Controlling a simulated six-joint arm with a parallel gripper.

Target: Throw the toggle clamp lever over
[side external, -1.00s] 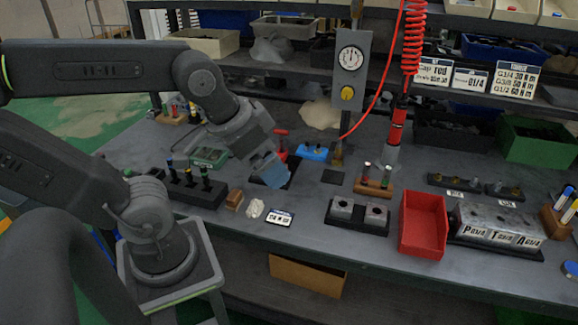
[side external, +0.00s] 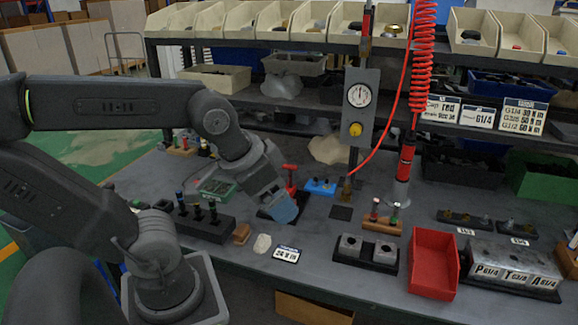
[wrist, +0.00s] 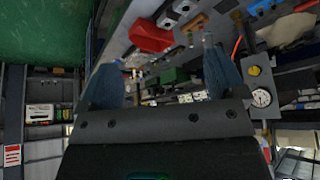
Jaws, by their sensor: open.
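The toggle clamp shows in the side external view as a red upright lever (side external: 290,180) on a dark base plate, close behind my gripper. My gripper (side external: 283,208) has blue fingertips and hangs low in front of the lever, partly covering the clamp and its base. In the wrist view my gripper (wrist: 163,82) is open, its two blue fingers wide apart with nothing held between them. I cannot make out the clamp in the wrist view. Whether a fingertip touches the clamp is hidden.
A blue clamp-like part (side external: 320,187) sits right of the lever. A black holder with several plugs (side external: 205,224) stands left. The gauge panel (side external: 358,108) rises behind. A red bin (side external: 433,263), grey blocks (side external: 367,252) and a label card (side external: 287,254) lie right and front.

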